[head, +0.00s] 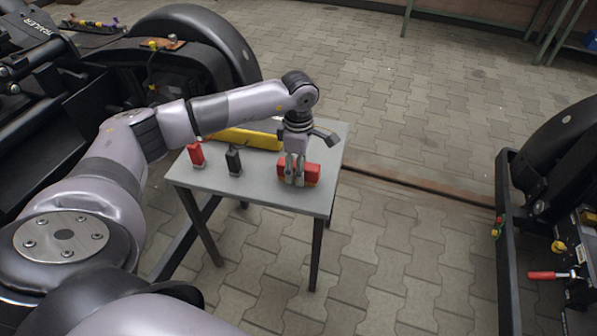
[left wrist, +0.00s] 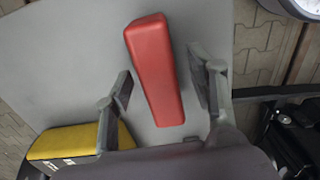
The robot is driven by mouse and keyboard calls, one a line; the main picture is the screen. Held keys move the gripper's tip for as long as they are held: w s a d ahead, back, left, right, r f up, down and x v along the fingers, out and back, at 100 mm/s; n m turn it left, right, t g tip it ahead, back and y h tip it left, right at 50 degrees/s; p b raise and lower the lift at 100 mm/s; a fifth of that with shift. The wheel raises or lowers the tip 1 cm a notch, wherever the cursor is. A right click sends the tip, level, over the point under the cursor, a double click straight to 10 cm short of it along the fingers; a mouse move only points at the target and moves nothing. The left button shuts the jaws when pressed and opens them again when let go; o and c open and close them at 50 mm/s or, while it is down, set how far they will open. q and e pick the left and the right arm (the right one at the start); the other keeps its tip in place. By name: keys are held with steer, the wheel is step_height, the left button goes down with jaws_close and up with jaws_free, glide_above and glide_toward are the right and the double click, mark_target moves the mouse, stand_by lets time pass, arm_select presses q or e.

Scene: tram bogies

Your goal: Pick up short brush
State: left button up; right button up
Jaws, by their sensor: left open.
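A red block-shaped piece (head: 312,173), perhaps the short brush, lies near the right front of a small grey table (head: 213,180). No bristles show on it. My left gripper (head: 295,181) points down over it and hides its middle. In the left wrist view the red piece (left wrist: 156,70) lies between the two open fingers (left wrist: 163,82), with a gap on each side. A smaller red item (head: 196,153) and a black item (head: 234,162) stand upright at the table's left. My right gripper is not in view.
A long yellow item (head: 248,139) lies along the table's back, and a yellow item shows in the left wrist view (left wrist: 72,142). Dark bogie machinery (head: 190,60) stands at left, more at right (head: 562,190). Paved floor (head: 400,250) is clear between.

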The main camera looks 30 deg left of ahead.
arm_select(q)
steer(key=shift+c, duration=0.3)
jaws_close()
stand_by(0.3)
